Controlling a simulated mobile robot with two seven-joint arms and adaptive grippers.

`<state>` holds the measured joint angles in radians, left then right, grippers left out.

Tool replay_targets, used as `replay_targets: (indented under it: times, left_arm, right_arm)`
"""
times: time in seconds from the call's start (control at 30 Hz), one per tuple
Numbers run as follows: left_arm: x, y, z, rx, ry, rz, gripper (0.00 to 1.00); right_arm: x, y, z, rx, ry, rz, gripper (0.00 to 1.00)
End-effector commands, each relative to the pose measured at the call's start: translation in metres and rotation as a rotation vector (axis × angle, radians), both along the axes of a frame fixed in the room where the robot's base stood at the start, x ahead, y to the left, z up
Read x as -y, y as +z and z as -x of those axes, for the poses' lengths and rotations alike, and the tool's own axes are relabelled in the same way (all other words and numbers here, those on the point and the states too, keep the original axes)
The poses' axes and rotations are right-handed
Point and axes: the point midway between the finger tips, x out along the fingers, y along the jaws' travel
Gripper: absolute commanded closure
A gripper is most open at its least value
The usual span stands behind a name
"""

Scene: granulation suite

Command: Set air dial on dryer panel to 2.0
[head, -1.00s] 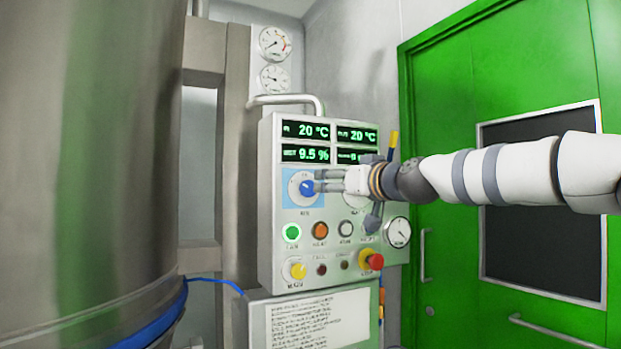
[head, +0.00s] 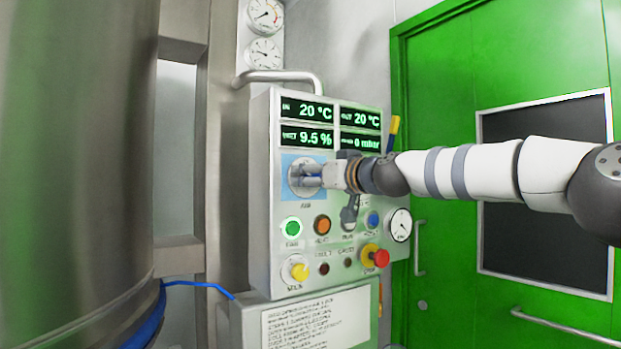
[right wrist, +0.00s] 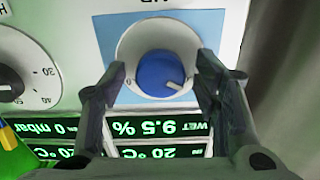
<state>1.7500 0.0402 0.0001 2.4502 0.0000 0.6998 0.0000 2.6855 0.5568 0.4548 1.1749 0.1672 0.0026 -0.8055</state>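The air dial is a blue knob (right wrist: 160,74) in a white round collar on a light blue patch. In the right wrist view, which shows the panel upside down, a white pointer mark sits at the knob's lower right. A 0 is legible on the collar; other scale figures are hidden. My right gripper (right wrist: 162,66) is open, one finger on each side of the knob with a visible gap on both sides. My left gripper is not in view.
Displays (head: 307,138) sit above the dial. Below it are a lit green button (head: 291,228), an orange button (head: 322,224), a yellow selector (head: 299,271) and a red stop button (head: 381,257). Another dial (right wrist: 22,72) is beside the air dial. A steel vessel (head: 70,180) stands left.

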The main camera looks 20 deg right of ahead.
Motion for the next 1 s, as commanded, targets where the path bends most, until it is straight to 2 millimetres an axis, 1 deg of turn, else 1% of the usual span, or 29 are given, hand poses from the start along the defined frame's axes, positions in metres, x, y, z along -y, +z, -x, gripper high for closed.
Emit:
replay_targets:
  times: [0.03, 0.07, 0.1, 0.17, 0.2, 0.23, 0.47, 0.67, 0.77, 1.0]
  left_arm:
    - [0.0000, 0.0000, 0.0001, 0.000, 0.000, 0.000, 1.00]
    - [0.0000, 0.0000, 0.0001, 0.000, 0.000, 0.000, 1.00]
    - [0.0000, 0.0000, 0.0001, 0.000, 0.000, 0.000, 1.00]
    - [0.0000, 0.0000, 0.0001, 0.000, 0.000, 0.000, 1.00]
    - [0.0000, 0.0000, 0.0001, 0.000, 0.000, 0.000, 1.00]
    - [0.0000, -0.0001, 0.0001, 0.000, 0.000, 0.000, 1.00]
    - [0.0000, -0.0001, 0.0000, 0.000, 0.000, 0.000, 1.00]
    - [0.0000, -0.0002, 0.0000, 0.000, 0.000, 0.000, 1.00]
    - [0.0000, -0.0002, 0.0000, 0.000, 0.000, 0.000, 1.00]
    - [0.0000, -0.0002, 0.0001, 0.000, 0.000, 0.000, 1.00]
  right_arm:
    - [-0.0001, 0.0000, 0.0000, 0.000, 0.000, 0.000, 0.48]
    - [-0.0001, 0.0000, 0.0000, 0.000, 0.000, 0.000, 0.55]
    - [-0.0001, 0.0000, 0.0000, 0.000, 0.000, 0.000, 0.64]
    - [-0.0002, -0.0002, -0.0001, 0.000, 0.000, 0.000, 0.78]
    - [-0.0002, -0.0002, -0.0001, 0.000, 0.000, 0.000, 0.87]
    - [-0.0001, -0.0002, -0.0001, 0.000, 0.000, 0.000, 0.92]
    - [-0.0002, -0.0005, -0.0003, -0.002, 0.000, -0.011, 0.92]
    - [-0.0002, -0.0006, -0.0005, -0.013, -0.001, -0.084, 0.92]
    - [-0.0002, -0.0006, -0.0006, -0.022, -0.001, -0.151, 0.92]
    - [-0.0002, -0.0007, -0.0007, -0.052, 0.001, -0.367, 0.92]
